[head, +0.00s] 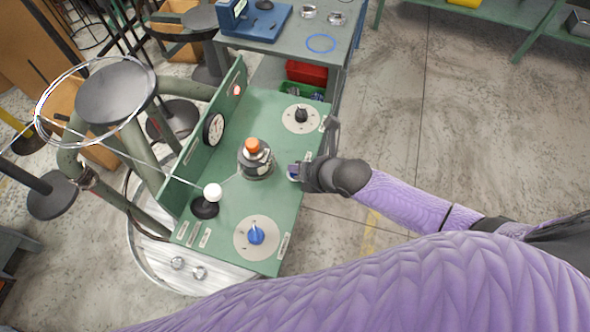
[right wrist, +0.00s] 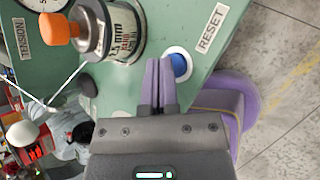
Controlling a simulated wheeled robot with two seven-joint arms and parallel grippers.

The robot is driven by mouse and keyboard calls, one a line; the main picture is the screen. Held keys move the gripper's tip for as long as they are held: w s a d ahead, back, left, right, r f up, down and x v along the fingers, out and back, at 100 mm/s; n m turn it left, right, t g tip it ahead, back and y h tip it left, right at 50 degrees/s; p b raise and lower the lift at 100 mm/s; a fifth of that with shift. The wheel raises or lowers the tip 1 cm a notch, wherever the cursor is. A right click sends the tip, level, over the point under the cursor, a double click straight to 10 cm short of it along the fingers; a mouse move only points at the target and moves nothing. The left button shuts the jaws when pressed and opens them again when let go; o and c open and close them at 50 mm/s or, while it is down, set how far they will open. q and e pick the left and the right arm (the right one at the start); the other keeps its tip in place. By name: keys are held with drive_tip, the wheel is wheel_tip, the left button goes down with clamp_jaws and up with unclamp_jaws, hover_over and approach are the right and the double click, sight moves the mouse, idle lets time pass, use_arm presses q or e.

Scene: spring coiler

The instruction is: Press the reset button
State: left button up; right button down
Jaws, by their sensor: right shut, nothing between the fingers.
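The reset button is a round blue button in a white ring (right wrist: 180,66) on the green panel (right wrist: 125,92), beside a white RESET label (right wrist: 210,28) in the right wrist view. In the head view the button's white ring (head: 291,178) is mostly hidden by my right gripper (head: 293,169) at the panel's right edge. My right gripper's purple fingers (right wrist: 158,62) are shut and empty. In the wrist view their tips appear just left of the button, overlapping the ring's edge. I cannot tell whether they touch it. My left gripper is not in view.
An orange-capped metal cylinder (head: 256,160) stands mid-panel, left of my gripper. A black-knob dial (head: 301,116), a blue-knob dial (head: 256,236), a white ball lever (head: 212,191) and a gauge (head: 213,129) surround it. The floor to the right is clear.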

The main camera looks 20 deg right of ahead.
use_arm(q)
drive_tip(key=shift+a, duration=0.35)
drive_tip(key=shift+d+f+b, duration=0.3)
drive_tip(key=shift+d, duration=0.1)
use_arm(e)
drive_tip(key=shift+f, duration=0.4)
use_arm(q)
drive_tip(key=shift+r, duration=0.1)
use_arm(e)
drive_tip(key=shift+r, duration=0.1)
drive_tip(key=shift+r+p, duration=0.5)
drive_tip(key=shift+p, duration=0.05)
drive_tip(key=shift+r+p, duration=0.25)
drive_tip(key=shift+p, duration=0.05)
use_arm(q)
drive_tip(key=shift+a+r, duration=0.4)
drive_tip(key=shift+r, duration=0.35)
